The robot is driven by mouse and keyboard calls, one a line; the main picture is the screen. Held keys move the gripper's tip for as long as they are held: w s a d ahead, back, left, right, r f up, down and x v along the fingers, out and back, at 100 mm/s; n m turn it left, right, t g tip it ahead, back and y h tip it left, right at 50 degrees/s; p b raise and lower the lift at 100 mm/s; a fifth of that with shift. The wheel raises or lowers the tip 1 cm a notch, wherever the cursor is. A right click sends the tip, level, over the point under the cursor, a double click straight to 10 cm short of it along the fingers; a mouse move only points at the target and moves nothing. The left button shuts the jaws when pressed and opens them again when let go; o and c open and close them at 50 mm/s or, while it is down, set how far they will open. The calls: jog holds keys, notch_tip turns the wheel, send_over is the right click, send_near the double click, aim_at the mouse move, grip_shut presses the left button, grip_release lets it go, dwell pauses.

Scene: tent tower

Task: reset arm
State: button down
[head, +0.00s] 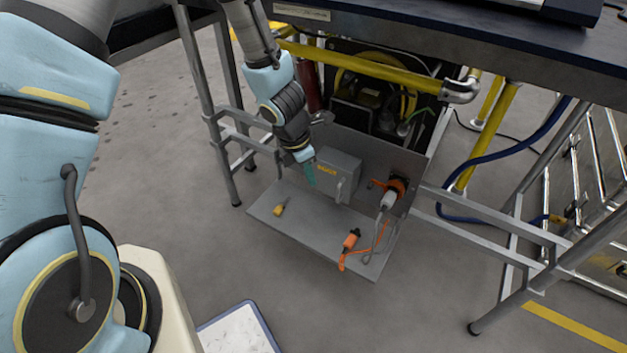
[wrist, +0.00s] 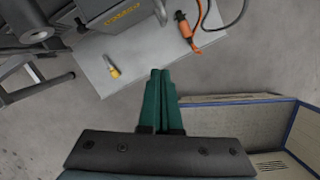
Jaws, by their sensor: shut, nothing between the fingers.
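My gripper (head: 311,176) hangs at the end of my arm in front of the grey box (head: 338,170) under the table, at its left side in the head view. In the wrist view my gripper's green fingers (wrist: 159,75) are together with nothing between them. They point over the grey shelf (head: 262,206), apart from the items on it. The box carries yellow lettering and a lever on its front.
A small yellow-handled tool (head: 279,209) lies on the shelf. An orange plug (head: 351,240) with a cord lies at its front right; another connector (head: 389,200) is at the panel. Table legs (head: 205,100), a yellow pipe (head: 360,66) and a blue hose (head: 500,155) surround the area.

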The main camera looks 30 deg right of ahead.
jog(key=w+a+r+m+t, duration=0.1)
jog(key=w+a+r+m, duration=0.4)
jog(key=a+r, duration=0.3)
jog(key=w+a+r+m, duration=0.5)
jog(key=a+r, duration=0.2)
jog(key=a, duration=0.2)
jog(key=s+a+r+m+y, duration=0.1)
jog(key=a+r+m, duration=0.2)
jog(key=a, duration=0.4)
jog(key=s+a+r+m+t+y, duration=0.1)
jog(key=a+r+m, duration=0.1)
jog(key=a, duration=0.5)
jog(key=s+a+r+m+y, duration=0.1)
jog(key=a+r+m, duration=0.2)
jog(key=a, duration=0.3)
notch_tip(320, 180, up, 12)
jog(key=p, duration=1.3)
jog(key=shift+d, duration=0.15)
jog(key=shift+f, duration=0.1)
